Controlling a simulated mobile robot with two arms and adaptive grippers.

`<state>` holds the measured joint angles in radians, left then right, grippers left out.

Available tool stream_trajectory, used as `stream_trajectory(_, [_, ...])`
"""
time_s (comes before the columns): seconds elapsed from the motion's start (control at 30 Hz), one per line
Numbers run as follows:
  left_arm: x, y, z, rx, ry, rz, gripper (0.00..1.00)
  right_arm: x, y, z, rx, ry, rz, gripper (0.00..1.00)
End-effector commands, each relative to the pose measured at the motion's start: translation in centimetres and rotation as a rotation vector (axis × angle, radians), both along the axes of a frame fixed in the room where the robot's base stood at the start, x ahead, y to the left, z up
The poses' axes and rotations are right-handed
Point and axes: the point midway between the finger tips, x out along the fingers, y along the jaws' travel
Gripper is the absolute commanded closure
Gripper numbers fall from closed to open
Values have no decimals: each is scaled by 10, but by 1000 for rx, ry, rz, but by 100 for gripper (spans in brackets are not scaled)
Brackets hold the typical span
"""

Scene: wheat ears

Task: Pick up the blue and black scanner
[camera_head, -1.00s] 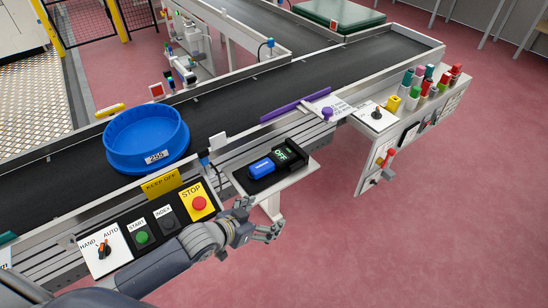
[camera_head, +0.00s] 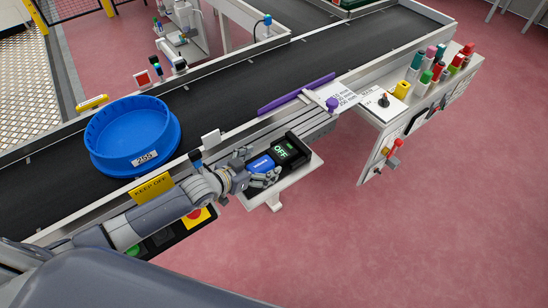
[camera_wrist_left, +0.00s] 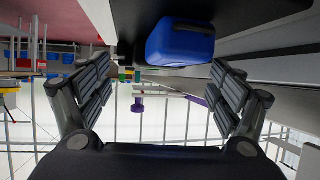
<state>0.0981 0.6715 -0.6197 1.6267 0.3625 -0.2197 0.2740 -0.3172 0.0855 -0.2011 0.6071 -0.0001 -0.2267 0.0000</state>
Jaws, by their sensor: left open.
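The blue and black scanner (camera_head: 284,152) lies on a small white shelf (camera_head: 297,178) beside the conveyor, its display reading OFF. Its blue end (camera_wrist_left: 180,42) shows in the left wrist view, above and between my finger pads. My left gripper (camera_head: 262,176) is at the scanner's blue end and partly covers it. In the left wrist view the left gripper (camera_wrist_left: 163,92) is open, its two fingers wide apart with nothing held between them. I cannot tell whether a finger touches the scanner. My right gripper is not in view.
A blue round tub (camera_head: 132,135) labelled 255 stands on the black conveyor belt (camera_head: 230,100). My left arm passes over a control panel with a red stop button (camera_head: 194,217). The red floor is clear.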

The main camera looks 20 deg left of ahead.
Motion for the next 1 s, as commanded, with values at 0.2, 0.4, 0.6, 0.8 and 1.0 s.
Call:
stream_trajectory(0.2, [26,-12,-12,0,-1,0,15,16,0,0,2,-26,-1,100])
stream_trajectory(0.4, [34,-16,-16,1,0,0,15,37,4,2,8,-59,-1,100])
stream_trajectory(0.6, [33,-16,-16,0,0,-1,22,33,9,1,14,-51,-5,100])
stream_trajectory(0.8, [33,-16,-16,1,0,0,67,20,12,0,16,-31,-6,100])
stream_trajectory(1.0, [34,-16,-15,-1,-3,-1,70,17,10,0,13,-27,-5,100])
